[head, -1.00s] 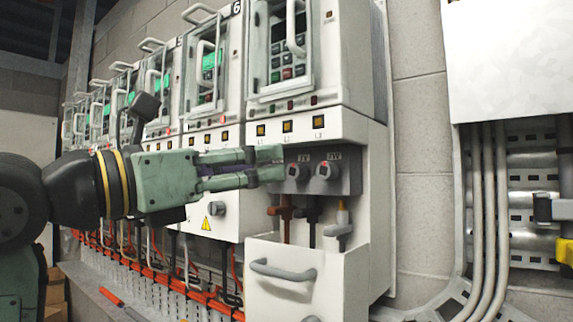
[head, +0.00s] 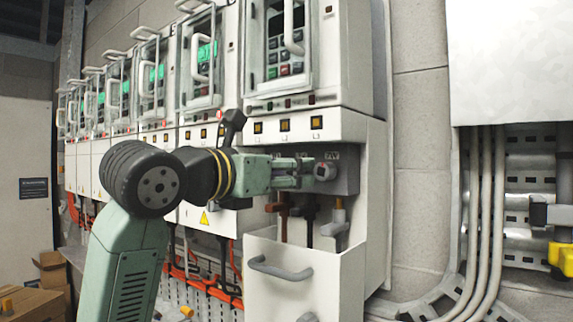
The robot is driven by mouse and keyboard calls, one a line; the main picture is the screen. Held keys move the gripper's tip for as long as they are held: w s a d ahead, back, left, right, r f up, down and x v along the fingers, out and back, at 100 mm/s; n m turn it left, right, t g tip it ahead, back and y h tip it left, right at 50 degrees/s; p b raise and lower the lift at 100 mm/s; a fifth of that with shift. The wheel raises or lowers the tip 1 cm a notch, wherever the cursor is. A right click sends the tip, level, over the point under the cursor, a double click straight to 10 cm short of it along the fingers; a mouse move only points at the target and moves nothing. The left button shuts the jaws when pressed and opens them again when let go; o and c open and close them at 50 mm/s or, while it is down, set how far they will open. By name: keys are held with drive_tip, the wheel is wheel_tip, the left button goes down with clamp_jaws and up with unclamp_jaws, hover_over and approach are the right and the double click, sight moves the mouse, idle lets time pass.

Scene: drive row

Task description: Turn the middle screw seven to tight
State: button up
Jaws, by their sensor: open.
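A grey terminal block (head: 348,178) sits under the nearest drive, above its opened lower cover. The right screw (head: 325,171) on it is visible as a round grey head with a small red mark. The middle screw is hidden behind my gripper (head: 304,172). My gripper is open, its green fingers pointing right at the block, just left of the right screw. I cannot tell whether the fingertips touch the middle screw.
A brown cable (head: 283,212), a black cable (head: 309,222) and a grey one (head: 338,222) hang below the block. The lowered white cover (head: 330,262) with a grey handle (head: 281,269) stands beneath. Conduits (head: 487,220) run down the wall at right.

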drive_tip(key=shift+c, duration=0.5)
clamp_jaws()
